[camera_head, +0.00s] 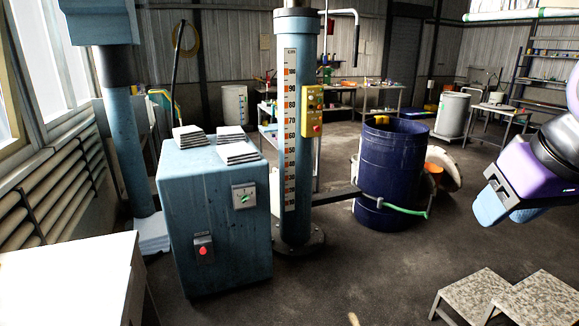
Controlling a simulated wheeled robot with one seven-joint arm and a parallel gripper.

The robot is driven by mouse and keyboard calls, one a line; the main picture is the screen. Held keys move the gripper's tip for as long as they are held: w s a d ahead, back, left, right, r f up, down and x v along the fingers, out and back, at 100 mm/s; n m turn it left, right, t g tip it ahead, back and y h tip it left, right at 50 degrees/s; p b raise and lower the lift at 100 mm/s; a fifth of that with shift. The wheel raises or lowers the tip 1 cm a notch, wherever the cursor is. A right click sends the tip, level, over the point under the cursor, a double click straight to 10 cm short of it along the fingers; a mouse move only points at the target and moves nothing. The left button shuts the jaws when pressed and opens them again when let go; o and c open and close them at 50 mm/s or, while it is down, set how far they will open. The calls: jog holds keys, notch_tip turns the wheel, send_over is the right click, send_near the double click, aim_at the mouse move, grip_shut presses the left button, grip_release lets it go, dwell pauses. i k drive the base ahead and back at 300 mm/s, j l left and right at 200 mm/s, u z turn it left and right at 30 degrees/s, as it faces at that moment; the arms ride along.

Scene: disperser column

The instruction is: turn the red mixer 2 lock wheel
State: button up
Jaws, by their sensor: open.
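The blue disperser column (292,160) stands in the middle, with a centimetre scale down its front. I cannot make out a red lock wheel for certain in this view. A small red button shows on the yellow control box (312,112) on the column, and another on the switch plate (203,249) of the blue cabinet. My gripper (507,212) is at the right edge, blue and purple, pointing down and left. It is open, with nothing visible in it, and well apart from the column, with the dark blue drum (390,172) between them.
The blue cabinet (215,215) stands left of the column, with flat grey stacks on top. A dark bar runs from the column to the drum, where a green strap hangs. Speckled steps (475,292) stand at the lower right. The floor between the column and steps is clear.

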aim_at(331, 23)
jog(key=i+z, duration=0.45)
jog(key=i, duration=1.55)
jog(key=i+j, duration=0.1)
jog(key=i, duration=0.8)
jog(key=i+j, duration=0.1)
jog(key=i, duration=0.8)
